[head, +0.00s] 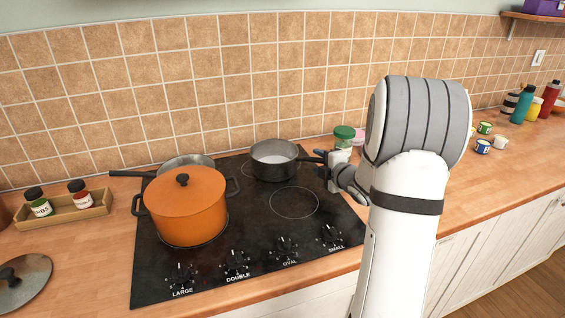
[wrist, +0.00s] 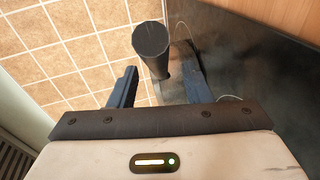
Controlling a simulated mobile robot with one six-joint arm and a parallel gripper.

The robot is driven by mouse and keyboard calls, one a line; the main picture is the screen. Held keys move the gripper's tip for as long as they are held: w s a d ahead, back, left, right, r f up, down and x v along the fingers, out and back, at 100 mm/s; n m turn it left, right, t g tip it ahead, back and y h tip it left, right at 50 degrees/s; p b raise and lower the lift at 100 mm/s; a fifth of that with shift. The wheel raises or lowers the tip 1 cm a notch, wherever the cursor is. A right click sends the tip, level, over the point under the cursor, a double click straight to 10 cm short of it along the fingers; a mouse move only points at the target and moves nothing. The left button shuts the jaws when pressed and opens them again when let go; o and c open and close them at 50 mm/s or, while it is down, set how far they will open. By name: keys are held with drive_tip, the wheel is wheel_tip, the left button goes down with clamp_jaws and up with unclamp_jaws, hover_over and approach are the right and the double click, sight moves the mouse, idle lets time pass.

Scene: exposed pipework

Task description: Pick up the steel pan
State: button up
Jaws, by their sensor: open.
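A grey steel pan (head: 274,160) stands upright on the back right of the black hob, with its dark handle (head: 308,159) pointing right toward my gripper (head: 325,163). In the wrist view the round black end of a handle (wrist: 151,40) rises between the two fingers of my gripper (wrist: 160,78). The fingers are open, one on each side of the handle, with a gap at least on the left. A second silvery pan (head: 186,161) sits behind the orange pot, mostly hidden, its black handle pointing left. My arm hides part of the gripper in the head view.
A large orange lidded pot (head: 186,207) stands on the hob's left. A green-lidded jar (head: 344,136) stands close behind my gripper. The tiled wall (head: 230,80) runs along the back. A spice tray (head: 65,212) and a loose lid (head: 22,283) lie left. The front right hob is clear.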

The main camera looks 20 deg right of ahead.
sight(295, 162)
drive_tip(key=x, duration=0.2)
drive_tip(key=shift+w+f, duration=0.1)
drive_tip(key=shift+w, duration=0.25)
drive_tip(key=shift+c, duration=0.4)
clamp_jaws()
